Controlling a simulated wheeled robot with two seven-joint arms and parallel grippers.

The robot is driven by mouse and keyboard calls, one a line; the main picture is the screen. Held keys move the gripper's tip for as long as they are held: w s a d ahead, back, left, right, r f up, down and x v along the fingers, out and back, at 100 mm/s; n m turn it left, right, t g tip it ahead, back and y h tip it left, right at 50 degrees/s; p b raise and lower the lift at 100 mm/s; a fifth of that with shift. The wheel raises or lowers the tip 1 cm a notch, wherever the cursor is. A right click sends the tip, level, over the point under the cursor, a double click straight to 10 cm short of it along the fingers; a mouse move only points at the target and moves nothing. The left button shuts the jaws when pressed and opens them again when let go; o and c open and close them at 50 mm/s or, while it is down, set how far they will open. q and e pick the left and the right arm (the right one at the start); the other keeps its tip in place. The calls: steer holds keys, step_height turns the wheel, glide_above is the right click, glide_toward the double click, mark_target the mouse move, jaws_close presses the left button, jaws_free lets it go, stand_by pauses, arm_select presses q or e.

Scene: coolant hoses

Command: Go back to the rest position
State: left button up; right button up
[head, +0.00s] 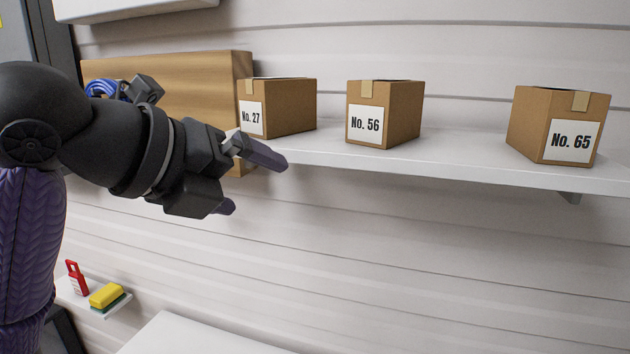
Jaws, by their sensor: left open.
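My left arm comes in from the left, and its gripper (254,180) is open with nothing between its fingers. It is raised in front of the wall, below and left of the box marked No. 27 (290,108) as seen in the head view. The upper finger overlaps the front edge of the white shelf in the picture. I cannot tell how far the fingers are from the shelf. My right gripper is not in view.
The white shelf (470,160) also holds boxes No. 56 (404,112) and No. 65 (530,115). A wooden panel (200,80) and a blue coil (103,86) are behind my arm. A small lower shelf holds a red tag (77,280) and a sponge (106,296). A white surface (200,335) is below.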

arm_select(q)
step_height(320, 180, down, 24)
steer(key=n+g+y, duration=0.2)
steer(key=n+y, duration=0.1)
steer(key=n, duration=1.3)
steer(key=s+a+f+n+g+y, duration=0.2)
steer(key=s+a+f+n, duration=0.1)
steer(key=s+f+n, duration=0.55)
steer(key=s+a+f+n+g+y, duration=0.15)
steer(key=s+a+f+n, duration=0.25)
steer(key=s+f+n, duration=0.5)
steer(key=s+f+m+g+y+b, duration=0.1)
steer(key=s+f+b, duration=0.1)
steer(key=f+b, duration=1.25)
steer(key=s+f+m+g+b, duration=0.15)
steer(key=f+b, duration=0.45)
steer(key=f, duration=1.7)
steer(key=s+a+f+b, duration=0.1)
steer(key=s+f+b, duration=0.3)
steer(key=f, duration=0.4)
steer(key=s+a+f+b, duration=0.1)
steer(key=s+f+b, duration=0.4)
steer(key=f, duration=0.4)
steer(key=s+a+f+b, duration=0.1)
steer(key=s+f+b, duration=0.3)
steer(key=f, duration=0.5)
steer(key=shift+s+f+n+g+b, duration=0.25)
steer(key=shift+s+n+g+b, duration=0.1)
steer(key=shift+b, duration=0.75)
steer(key=shift+y, duration=0.25)
